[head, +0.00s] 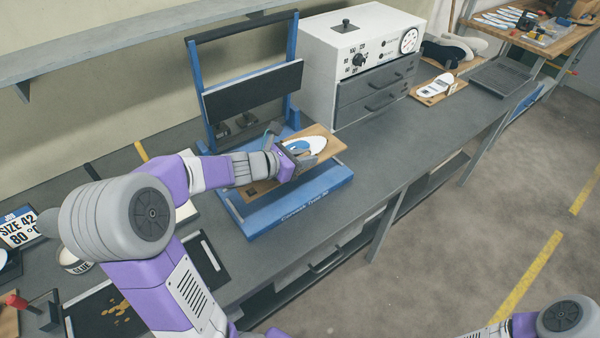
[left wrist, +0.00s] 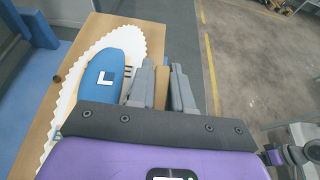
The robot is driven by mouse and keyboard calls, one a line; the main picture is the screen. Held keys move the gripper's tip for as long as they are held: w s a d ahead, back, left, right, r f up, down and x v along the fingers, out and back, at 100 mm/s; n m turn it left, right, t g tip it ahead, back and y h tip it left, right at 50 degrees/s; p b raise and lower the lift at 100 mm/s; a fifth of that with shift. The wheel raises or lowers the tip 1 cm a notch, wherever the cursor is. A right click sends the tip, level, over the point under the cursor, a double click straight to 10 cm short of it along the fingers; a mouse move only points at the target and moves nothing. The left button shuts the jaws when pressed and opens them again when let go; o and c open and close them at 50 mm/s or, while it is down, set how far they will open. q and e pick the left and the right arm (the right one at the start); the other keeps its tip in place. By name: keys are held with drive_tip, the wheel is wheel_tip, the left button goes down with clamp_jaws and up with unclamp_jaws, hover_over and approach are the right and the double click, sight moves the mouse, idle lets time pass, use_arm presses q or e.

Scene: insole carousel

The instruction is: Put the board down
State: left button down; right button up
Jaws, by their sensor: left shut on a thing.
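The wooden board (head: 323,151) is over the blue press frame in the head view, and it fills the left of the left wrist view (left wrist: 120,28). A blue insole (left wrist: 112,72) marked L lies on a white jagged-edged sheet (left wrist: 68,100) on the board. My left gripper (head: 296,160) is at the board's near side. In the left wrist view its fingers (left wrist: 162,88) are shut on a brown part at the board's edge. The arm and gripper hide part of the board. I cannot tell whether the board touches the press base. My right gripper is out of view.
The blue press (head: 262,222) stands on the grey bench (head: 360,178). A white control box (head: 335,50) with drawers stands close behind it. Another board (head: 430,97) with a white insole lies farther right. The bench between is clear.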

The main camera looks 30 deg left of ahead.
sight(304, 170)
use_arm(q)
drive_tip(key=f+b, duration=0.1)
drive_tip(key=f, duration=0.3)
drive_tip(key=shift+s+f+b, duration=0.15)
drive_tip(key=shift+s+b, duration=0.05)
drive_tip(key=shift+b, duration=0.2)
drive_tip(key=shift+f+b, duration=1.15)
drive_tip(key=shift+f, duration=1.3)
drive_tip(key=shift+f, duration=0.15)
drive_tip(key=c, duration=1.5)
unclamp_jaws()
drive_tip(key=shift+f, duration=0.1)
drive_tip(key=o, duration=0.5)
drive_tip(key=shift+c, duration=0.2)
